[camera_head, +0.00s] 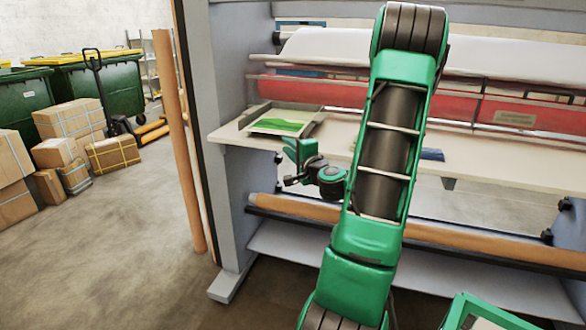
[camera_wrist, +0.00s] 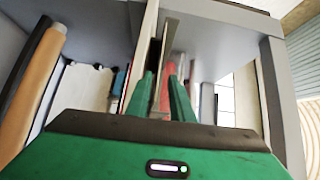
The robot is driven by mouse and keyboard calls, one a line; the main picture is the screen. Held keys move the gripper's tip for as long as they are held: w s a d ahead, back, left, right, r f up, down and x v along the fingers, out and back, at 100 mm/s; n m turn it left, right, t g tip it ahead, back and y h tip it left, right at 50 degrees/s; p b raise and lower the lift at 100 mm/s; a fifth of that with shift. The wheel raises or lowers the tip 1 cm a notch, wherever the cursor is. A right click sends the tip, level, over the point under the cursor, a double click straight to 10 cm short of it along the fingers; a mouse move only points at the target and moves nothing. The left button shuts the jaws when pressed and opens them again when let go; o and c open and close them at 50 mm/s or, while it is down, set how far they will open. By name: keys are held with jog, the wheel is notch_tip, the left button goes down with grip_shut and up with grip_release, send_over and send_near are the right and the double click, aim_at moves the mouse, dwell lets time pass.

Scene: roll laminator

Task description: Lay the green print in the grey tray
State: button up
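The green print (camera_head: 276,126), a sheet with a pale border, lies flat inside the grey tray (camera_head: 314,123) in the head view. The tray sits at the left end of the pale table and has low grey walls. My gripper (camera_head: 299,151) is just in front of the tray, near the table's front edge. In the wrist view my gripper's two green fingers (camera_wrist: 166,90) stand apart with a gap between them and nothing clearly held. The print cannot be made out in the wrist view, where the table side is seen nearly edge-on.
The laminator's grey side frame (camera_head: 228,90) rises left of the tray. A small blue thing (camera_head: 431,154) lies on the table (camera_head: 490,160) to the right, beyond my arm. A brown roll (camera_head: 470,240) runs below the table. Cartons (camera_head: 70,122) stand at the far left.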

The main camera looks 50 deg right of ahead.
jog(key=w+a+f+n+g+y, duration=0.1)
jog(key=w+a+f+n+y, duration=0.2)
jog(key=a, duration=0.4)
jog(key=w+a+f+n+y, duration=0.1)
jog(key=a+n+y, duration=0.2)
jog(key=a+n, duration=0.25)
jog(key=s+a+f+n+g+y, duration=0.3)
jog(key=s+a+f+n+g, duration=0.4)
jog(key=a, duration=0.4)
jog(key=s+r+g, duration=0.2)
jog(key=s+g, duration=0.2)
jog(key=s, duration=0.7)
jog(key=s+a+r+g+h, duration=0.1)
jog(key=s+g, duration=0.3)
jog(key=s, duration=0.8)
jog(key=shift+s+r+h, duration=0.3)
jog(key=shift+r, duration=0.55)
jog(key=shift+n, duration=0.25)
